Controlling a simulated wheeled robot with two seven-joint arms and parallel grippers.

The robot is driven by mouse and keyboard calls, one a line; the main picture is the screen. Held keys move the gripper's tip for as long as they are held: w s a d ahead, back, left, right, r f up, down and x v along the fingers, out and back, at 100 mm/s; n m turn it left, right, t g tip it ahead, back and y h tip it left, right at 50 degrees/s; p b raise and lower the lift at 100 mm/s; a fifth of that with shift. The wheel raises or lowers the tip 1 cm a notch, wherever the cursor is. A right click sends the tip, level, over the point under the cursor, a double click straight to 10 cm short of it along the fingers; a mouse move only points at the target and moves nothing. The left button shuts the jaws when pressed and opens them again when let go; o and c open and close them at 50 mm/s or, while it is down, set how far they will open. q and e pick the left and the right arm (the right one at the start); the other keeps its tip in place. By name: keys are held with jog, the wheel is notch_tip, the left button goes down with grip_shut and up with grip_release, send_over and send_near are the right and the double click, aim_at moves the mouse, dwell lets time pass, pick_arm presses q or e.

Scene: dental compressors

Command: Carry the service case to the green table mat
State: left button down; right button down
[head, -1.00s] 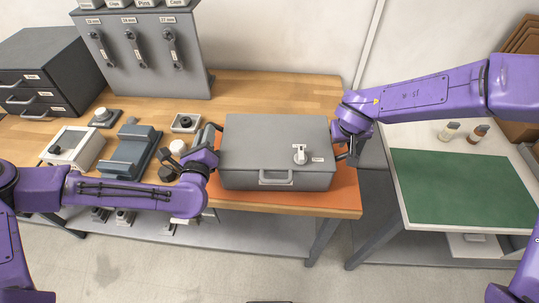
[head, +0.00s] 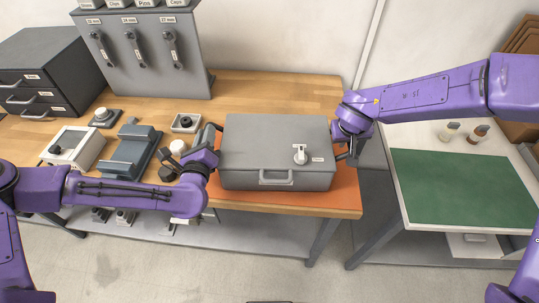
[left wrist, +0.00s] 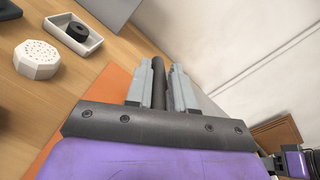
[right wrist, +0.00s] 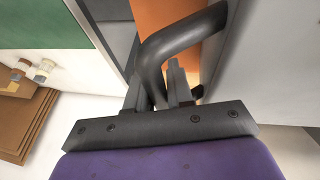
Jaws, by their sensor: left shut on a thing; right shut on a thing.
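The grey service case (head: 270,150) sits shut and level on the orange mat (head: 345,190) on the wooden workbench. It has a latch on the lid and a front handle. My left gripper (head: 214,148) is shut on the dark side handle (left wrist: 158,82) at the case's left end. My right gripper (head: 346,150) is shut on the dark curved handle (right wrist: 160,55) at its right end. The green table mat (head: 465,188) lies bare on the white table to the right; it also shows in the right wrist view (right wrist: 40,30).
Two small bottles (head: 462,133) stand behind the green mat. A gap separates the workbench (head: 285,88) from the white table (head: 408,135). A grey stand (head: 125,110), a white box (head: 78,148) and small parts crowd the bench's left. A grey drawer unit (head: 50,75) stands behind.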

pick_arm(q)
jog(key=shift+a+f, duration=0.1)
jog(key=shift+a, duration=0.1)
pick_arm(e)
jog(key=shift+w+d+r, duration=0.1)
jog(key=shift+d, duration=0.1)
